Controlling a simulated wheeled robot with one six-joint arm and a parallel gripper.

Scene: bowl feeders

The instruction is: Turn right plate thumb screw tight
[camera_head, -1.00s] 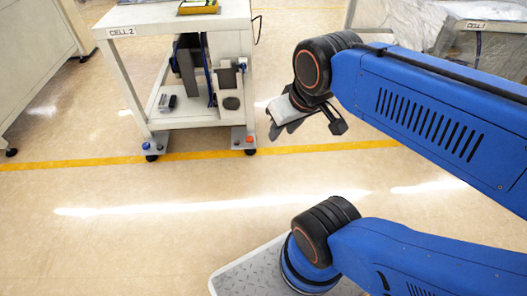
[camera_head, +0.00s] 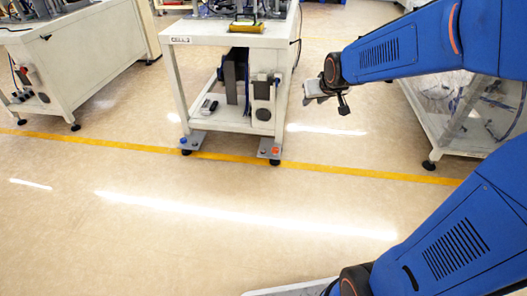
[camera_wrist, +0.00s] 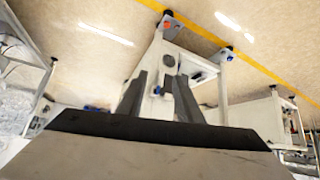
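The right plate thumb screw cannot be made out in any view. A white workstation labelled CELL 2 (camera_head: 205,58) stands ahead, with a yellow object (camera_head: 246,27) and part of some equipment on its top. My gripper (camera_head: 307,93) is raised in front of the station's right side, apart from it and above the floor. In the wrist view my gripper's two dark fingers (camera_wrist: 160,88) stand apart with nothing between them. The station's lower part (camera_wrist: 163,55) shows beyond them, upside down.
Another white bench (camera_head: 95,55) stands at the left. A white-framed, plastic-covered unit (camera_head: 440,105) stands at the right behind my arm. The station's feet (camera_head: 272,152) rest near a yellow floor line (camera_head: 340,170). The floor before it is clear.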

